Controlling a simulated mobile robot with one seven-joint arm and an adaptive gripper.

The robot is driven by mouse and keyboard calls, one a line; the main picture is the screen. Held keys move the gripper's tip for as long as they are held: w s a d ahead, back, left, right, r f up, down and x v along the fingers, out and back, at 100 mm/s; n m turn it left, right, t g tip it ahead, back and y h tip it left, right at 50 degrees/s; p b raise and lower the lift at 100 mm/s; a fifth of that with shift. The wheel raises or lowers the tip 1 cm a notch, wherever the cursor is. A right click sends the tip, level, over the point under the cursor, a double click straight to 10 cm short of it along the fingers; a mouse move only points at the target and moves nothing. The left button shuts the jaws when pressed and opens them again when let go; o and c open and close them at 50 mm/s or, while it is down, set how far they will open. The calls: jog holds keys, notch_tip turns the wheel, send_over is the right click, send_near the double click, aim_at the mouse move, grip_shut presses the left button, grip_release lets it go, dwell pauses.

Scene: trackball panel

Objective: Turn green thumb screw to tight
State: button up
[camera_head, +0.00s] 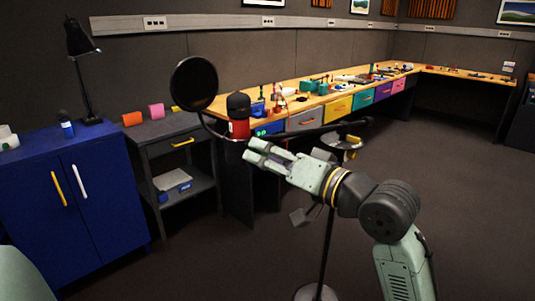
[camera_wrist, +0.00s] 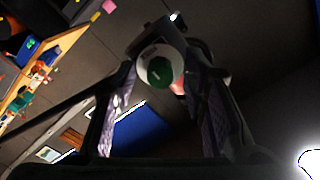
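In the wrist view, a round pale end with a dark green disc (camera_wrist: 160,72) lies ahead between my fingertips; the green part looks like the thumb screw. My gripper (camera_wrist: 168,88) is open, with a finger on each side of it and no clear contact. In the head view, my gripper (camera_head: 254,152) points left, just below and right of a red and black microphone (camera_head: 238,118) on a stand. I cannot make out the green screw in the head view. The gripper and the microphone's mount hide that area.
A round black pop filter (camera_head: 194,83) stands left of the microphone. The stand's pole (camera_head: 327,250) rises behind my arm. A long wooden bench (camera_head: 300,104) with coloured drawers runs behind. A blue cabinet (camera_head: 100,200) and a grey shelf unit (camera_head: 190,148) stand left. The floor at right is clear.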

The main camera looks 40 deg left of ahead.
grip_shut()
dwell(0.5)
